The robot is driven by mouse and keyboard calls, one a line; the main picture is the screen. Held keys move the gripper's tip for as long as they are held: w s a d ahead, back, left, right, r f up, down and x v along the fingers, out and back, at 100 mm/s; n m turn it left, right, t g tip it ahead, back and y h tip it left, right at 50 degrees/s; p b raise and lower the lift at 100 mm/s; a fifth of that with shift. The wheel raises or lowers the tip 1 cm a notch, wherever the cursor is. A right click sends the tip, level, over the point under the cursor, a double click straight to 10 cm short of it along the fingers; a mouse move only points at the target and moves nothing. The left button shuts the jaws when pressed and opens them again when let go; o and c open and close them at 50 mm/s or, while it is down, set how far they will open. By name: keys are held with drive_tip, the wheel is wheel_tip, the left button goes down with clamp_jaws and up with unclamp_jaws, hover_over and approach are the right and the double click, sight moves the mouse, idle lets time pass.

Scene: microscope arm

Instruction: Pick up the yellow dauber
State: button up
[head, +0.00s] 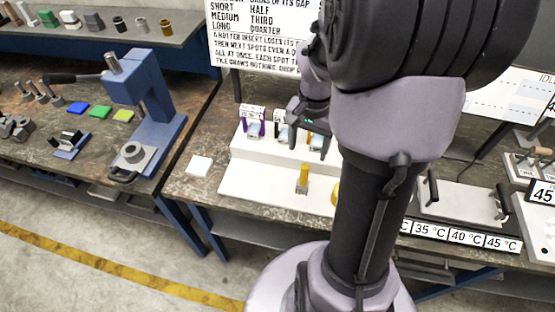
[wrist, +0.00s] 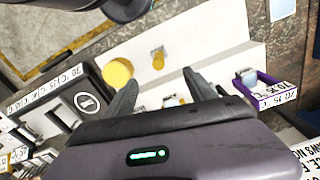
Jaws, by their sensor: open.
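The yellow dauber (head: 303,174) stands upright on a small grey base on the low white board (head: 250,183). In the wrist view the dauber (wrist: 158,60) shows from above, just beyond the space between my fingertips. My gripper (head: 310,143) is open and empty, above the white stand and behind the dauber as the head view sees it. In the wrist view the two dark fingers of my gripper (wrist: 160,79) are spread apart, and neither touches the dauber.
A round yellow piece (wrist: 117,72) lies beside the dauber; my arm partly hides it in the head view. A purple-framed holder (head: 251,122) stands on the raised step. A white square (head: 199,166) lies left of the board. A temperature-marked unit (head: 460,236) is at right.

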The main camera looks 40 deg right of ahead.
sight(306, 166)
drive_tip(key=f+b, duration=0.1)
drive_tip(key=f, duration=0.4)
drive_tip(key=f+b, duration=0.1)
drive_tip(key=f, duration=0.3)
drive_tip(key=shift+s+d+f+b, duration=0.15)
drive_tip(key=shift+s+f+b, duration=0.05)
drive_tip(key=shift+f+b, duration=0.15)
drive_tip(key=f, duration=0.2)
drive_tip(key=f+b, duration=0.1)
drive_tip(key=f, duration=0.1)
drive_tip(key=f+b, duration=0.1)
drive_tip(key=shift+a+f, duration=0.25)
drive_tip(key=shift+f, duration=0.15)
drive_tip(key=shift+r, duration=0.1)
clamp_jaws()
wheel_tip(306, 166, up, 10)
drive_tip(key=p, duration=0.3)
